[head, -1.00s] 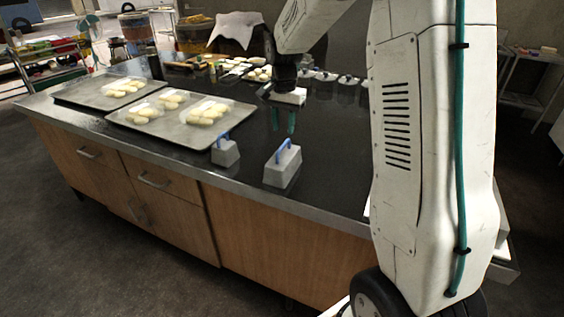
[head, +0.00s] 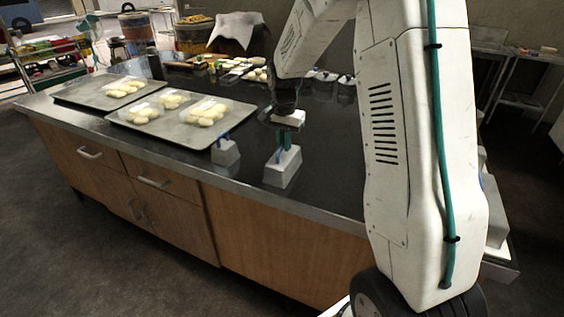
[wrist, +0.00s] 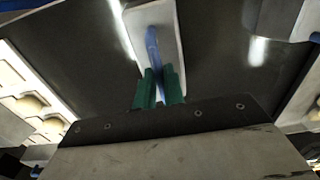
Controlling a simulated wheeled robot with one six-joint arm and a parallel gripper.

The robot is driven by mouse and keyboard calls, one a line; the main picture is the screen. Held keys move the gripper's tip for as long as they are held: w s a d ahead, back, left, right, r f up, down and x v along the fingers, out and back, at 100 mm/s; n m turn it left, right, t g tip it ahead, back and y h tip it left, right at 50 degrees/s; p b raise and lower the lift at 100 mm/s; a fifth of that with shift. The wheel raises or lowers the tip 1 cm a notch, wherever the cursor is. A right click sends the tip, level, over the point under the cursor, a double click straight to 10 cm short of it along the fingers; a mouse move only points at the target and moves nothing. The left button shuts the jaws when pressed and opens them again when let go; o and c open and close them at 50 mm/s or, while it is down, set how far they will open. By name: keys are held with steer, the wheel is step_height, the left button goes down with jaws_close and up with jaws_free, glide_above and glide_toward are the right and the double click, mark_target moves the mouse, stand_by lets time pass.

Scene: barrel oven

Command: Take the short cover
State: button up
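A grey block-like cover with a blue handle (head: 281,176) stands near the front edge of the dark counter. It also shows in the wrist view (wrist: 168,22), with its blue handle running towards my fingers. A smaller grey cover with a blue handle (head: 225,153) stands to its left; which of them is the short cover is not marked. My gripper (head: 284,148) is low over the larger cover. Its green fingers (wrist: 160,90) sit on either side of the blue handle. Whether they press on it cannot be told.
Metal trays (head: 172,134) with pale dough pieces (head: 207,112) lie on the left of the counter. Covered dark pots (head: 346,84) stand behind my arm. A grey piece with a bit of blue (wrist: 283,18) shows at the wrist view's upper right.

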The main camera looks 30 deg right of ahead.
jaws_close()
step_height(320, 180, up, 12)
stand_by(1.0)
